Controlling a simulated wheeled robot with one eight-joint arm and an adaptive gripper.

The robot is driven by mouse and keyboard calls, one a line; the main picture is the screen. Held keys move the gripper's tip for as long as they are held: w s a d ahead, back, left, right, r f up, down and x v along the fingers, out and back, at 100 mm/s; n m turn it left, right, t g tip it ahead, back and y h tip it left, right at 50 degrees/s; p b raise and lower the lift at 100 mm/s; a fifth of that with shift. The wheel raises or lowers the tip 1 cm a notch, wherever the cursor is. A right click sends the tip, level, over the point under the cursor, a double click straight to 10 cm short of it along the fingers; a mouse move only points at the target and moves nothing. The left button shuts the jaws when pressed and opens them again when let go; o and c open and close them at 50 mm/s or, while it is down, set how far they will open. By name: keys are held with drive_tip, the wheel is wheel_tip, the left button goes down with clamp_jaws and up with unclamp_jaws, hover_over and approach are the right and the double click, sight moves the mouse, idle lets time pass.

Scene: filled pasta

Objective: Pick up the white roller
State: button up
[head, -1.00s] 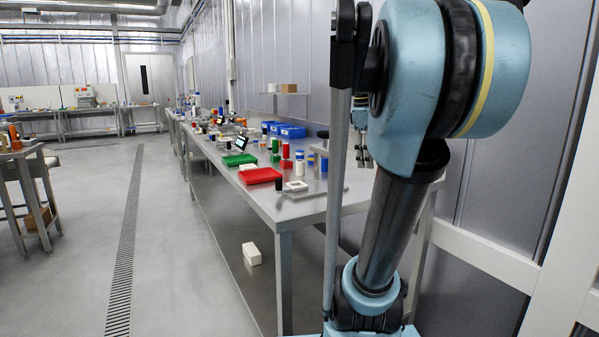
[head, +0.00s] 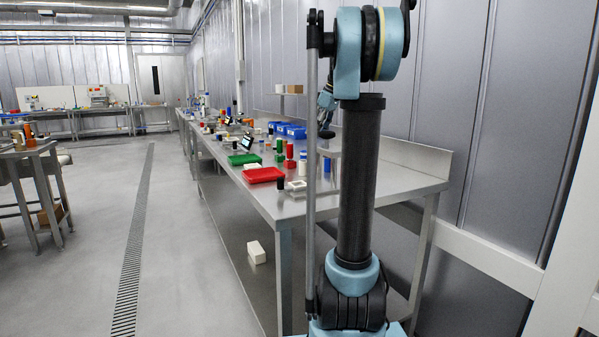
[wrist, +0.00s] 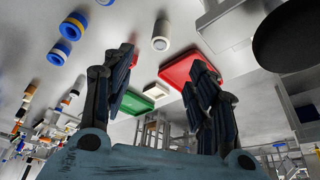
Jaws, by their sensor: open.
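A white roller (wrist: 161,35), a short white cylinder with a greyish end, is in the wrist view at the top centre on the grey table top. In the head view I cannot tell it apart surely among the small parts. My gripper (wrist: 161,95) is open and empty in the wrist view, with a dark finger on each side. The roller shows between and beyond the fingertips, apart from them. In the head view my gripper (head: 326,128) is small and partly hidden beside my arm, above the table.
The metal table (head: 370,190) holds a red tray (head: 263,175), a green tray (head: 243,159), blue bins (head: 291,130) and several small cylinders. The table's right end is clear.

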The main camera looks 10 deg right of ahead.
sight(305, 160)
drive_tip(key=x, duration=1.7)
drive_tip(key=shift+a+r, duration=0.1)
drive_tip(key=shift+a, duration=0.05)
drive_tip(key=shift+c, duration=0.3)
drive_tip(key=c, duration=1.2)
